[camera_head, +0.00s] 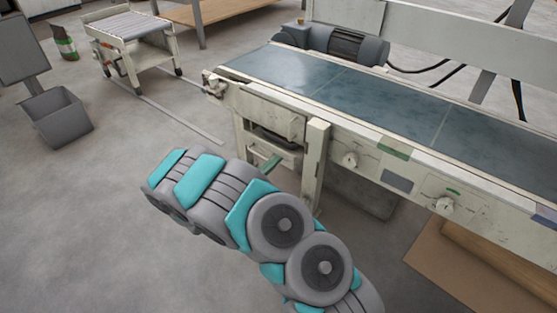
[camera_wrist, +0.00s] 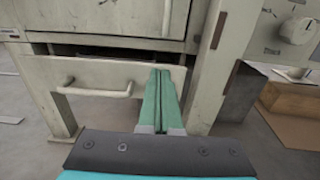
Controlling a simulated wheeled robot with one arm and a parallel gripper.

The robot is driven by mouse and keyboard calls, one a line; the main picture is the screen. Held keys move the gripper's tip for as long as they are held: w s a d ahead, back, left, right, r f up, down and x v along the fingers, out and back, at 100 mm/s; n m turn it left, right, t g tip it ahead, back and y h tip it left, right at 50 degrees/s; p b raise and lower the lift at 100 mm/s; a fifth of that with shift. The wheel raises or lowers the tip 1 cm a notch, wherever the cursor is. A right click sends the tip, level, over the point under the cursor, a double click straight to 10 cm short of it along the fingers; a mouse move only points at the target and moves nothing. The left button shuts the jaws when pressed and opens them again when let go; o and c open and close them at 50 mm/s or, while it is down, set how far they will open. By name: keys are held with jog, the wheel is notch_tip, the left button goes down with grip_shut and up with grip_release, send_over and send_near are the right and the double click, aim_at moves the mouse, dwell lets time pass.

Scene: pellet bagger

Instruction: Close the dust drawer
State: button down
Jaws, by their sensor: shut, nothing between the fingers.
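The dust drawer is a cream front with a bar handle (camera_wrist: 98,92), seen in the wrist view under the conveyor end. A dark gap shows above its front (camera_wrist: 85,72), so it stands a little open. In the head view the drawer (camera_head: 281,151) sits below the machine's upper panel, partly hidden by my arm. My gripper (camera_wrist: 163,76) has green fingers pressed together and empty. The fingertips are at the right part of the drawer front, right of the handle; I cannot tell whether they touch it. The green fingers also show in the head view (camera_head: 271,163).
A cream machine leg (camera_head: 315,165) stands just right of the drawer. The conveyor belt (camera_head: 320,85) runs above to the right. A cardboard piece (camera_head: 470,265) lies on the floor at lower right. A grey bin (camera_head: 55,117) and a roller stand (camera_head: 130,40) are at left, with open floor between.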

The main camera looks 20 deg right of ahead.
aim_at(284, 153)
jog(key=shift+x, duration=1.15)
jog(key=shift+x, duration=1.65)
